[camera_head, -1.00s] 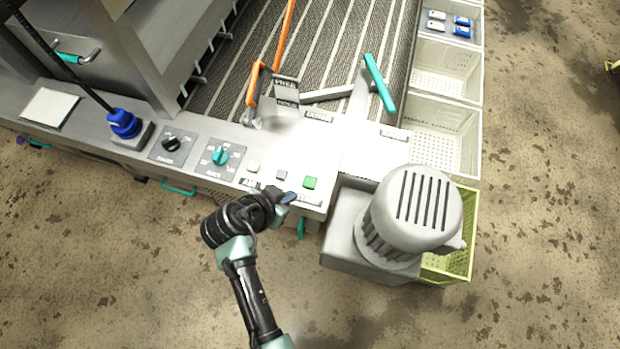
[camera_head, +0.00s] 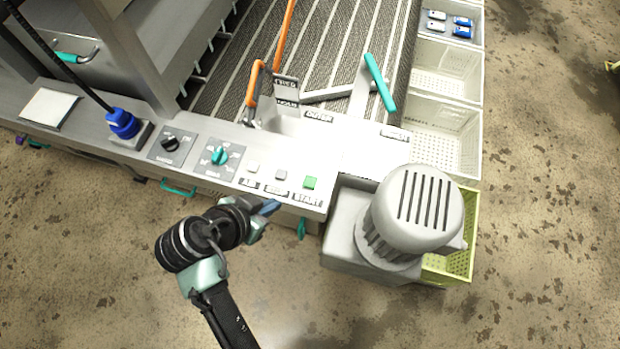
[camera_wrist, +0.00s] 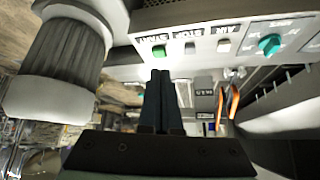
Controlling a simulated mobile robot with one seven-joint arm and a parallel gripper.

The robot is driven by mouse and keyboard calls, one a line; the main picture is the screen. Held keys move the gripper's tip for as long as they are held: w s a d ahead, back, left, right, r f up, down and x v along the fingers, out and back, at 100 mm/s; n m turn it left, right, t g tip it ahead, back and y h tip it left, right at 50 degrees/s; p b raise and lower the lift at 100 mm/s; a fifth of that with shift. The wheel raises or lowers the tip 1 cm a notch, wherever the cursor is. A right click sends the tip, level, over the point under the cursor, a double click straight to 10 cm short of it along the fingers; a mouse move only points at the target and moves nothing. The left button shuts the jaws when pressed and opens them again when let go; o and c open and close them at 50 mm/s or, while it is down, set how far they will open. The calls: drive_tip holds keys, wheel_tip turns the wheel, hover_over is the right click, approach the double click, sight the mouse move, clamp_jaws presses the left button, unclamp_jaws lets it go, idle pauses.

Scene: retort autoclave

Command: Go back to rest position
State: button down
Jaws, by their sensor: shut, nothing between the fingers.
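My gripper (camera_head: 270,208) is in front of the panel's front edge in the head view, below the row of buttons and apart from them. In the wrist view its two dark fingers (camera_wrist: 161,88) are together with nothing between them. The green START button (camera_head: 310,182) is on the control panel; it also shows in the wrist view (camera_wrist: 159,51). Beside it are a grey STOP button (camera_head: 281,174) and a pale button (camera_head: 252,167) labelled AIR.
A teal-handled lever (camera_head: 380,83) and an orange-handled lever (camera_head: 252,85) rise behind the panel. Teal (camera_head: 220,156) and black (camera_head: 171,144) knobs sit left. The floor in front is clear.

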drive_tip(key=shift+w, duration=0.1)
idle(0.4)
drive_tip(key=w+r+n+t+y, duration=0.1)
drive_tip(key=w+r+t, duration=0.3)
drive_tip(key=r, duration=0.6)
drive_tip(key=w+r+n+t+y, duration=0.1)
drive_tip(key=w+r+t+y, duration=0.15)
drive_tip(key=w+r, duration=0.6)
drive_tip(key=w+r+n+t, duration=0.1)
drive_tip(key=w+r+t, duration=0.2)
drive_tip(key=r, duration=1)
drive_tip(key=s+d+r+n+t, duration=0.1)
drive_tip(key=s+d+r+t, duration=0.15)
drive_tip(key=r, duration=0.65)
drive_tip(key=s+d+r+n+t, duration=0.1)
drive_tip(key=r+t, duration=0.2)
drive_tip(key=r, duration=0.6)
drive_tip(key=s+d+r+n+t, duration=0.1)
drive_tip(key=s+r+t, duration=0.2)
drive_tip(key=s+r, duration=0.2)
drive_tip(key=s+d+r+n+t, duration=0.1)
drive_tip(key=s+r, duration=0.4)
drive_tip(key=r, duration=0.5)
drive_tip(key=shift+d+t+y, duration=0.45)
drive_tip(key=shift+d+t, duration=0.3)
drive_tip(key=shift+t, duration=0.45)
